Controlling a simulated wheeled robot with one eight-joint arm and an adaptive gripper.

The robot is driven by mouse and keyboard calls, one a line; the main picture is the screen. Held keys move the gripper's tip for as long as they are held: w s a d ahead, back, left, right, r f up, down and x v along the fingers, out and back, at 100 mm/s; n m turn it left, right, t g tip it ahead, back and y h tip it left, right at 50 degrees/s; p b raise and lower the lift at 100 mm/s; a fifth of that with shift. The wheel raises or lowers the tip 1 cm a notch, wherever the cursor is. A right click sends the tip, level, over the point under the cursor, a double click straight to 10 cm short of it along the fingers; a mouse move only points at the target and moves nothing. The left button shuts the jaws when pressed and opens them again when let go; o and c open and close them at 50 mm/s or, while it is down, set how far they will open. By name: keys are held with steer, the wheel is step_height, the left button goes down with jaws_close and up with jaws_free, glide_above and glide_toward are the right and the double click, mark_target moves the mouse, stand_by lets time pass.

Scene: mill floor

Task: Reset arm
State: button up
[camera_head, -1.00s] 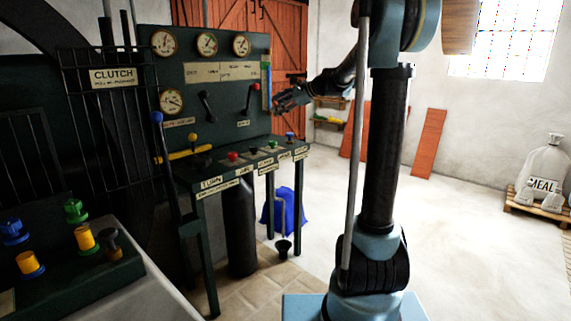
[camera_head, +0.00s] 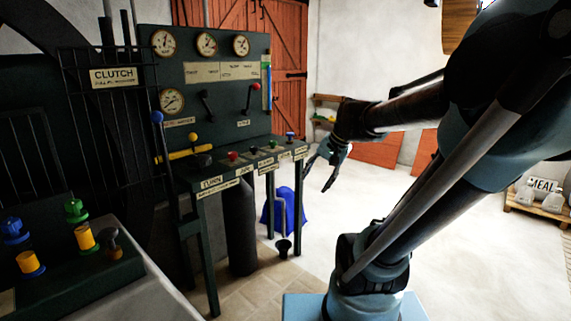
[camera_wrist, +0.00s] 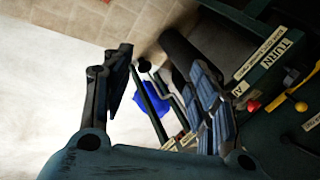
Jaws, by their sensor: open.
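My gripper (camera_head: 322,170) is open and empty in the head view, just right of the control panel's ledge (camera_head: 240,168), with its fingers pointing down and left. In the wrist view my gripper (camera_wrist: 160,95) shows both fingers spread apart with nothing between them but the view of the floor and panel legs. It appears clear of the panel. My arm reaches in from the right of the head view, its links bent and tilted.
The dark green panel (camera_head: 225,90) carries gauges, levers and coloured knobs. A blue sack (camera_head: 284,208) stands on the floor behind its legs. A bench with coloured knobs (camera_head: 75,265) is at lower left. Meal sacks (camera_head: 540,195) sit on a pallet at right. Open floor lies between.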

steer(key=s+d+f+n+h, duration=0.2)
steer(key=s+d+f, duration=0.2)
steer(key=s+f, duration=0.2)
steer(key=s+d+f+n+g+h, duration=0.1)
steer(key=s+d+f+n+h, duration=0.1)
steer(key=s+f, duration=0.4)
steer(key=s+d+n, duration=0.1)
steer(key=s+d, duration=0.1)
steer(key=shift+d, duration=0.3)
steer(key=shift+f, duration=0.1)
steer(key=shift+w+f, duration=0.2)
steer(key=shift+w, duration=0.3)
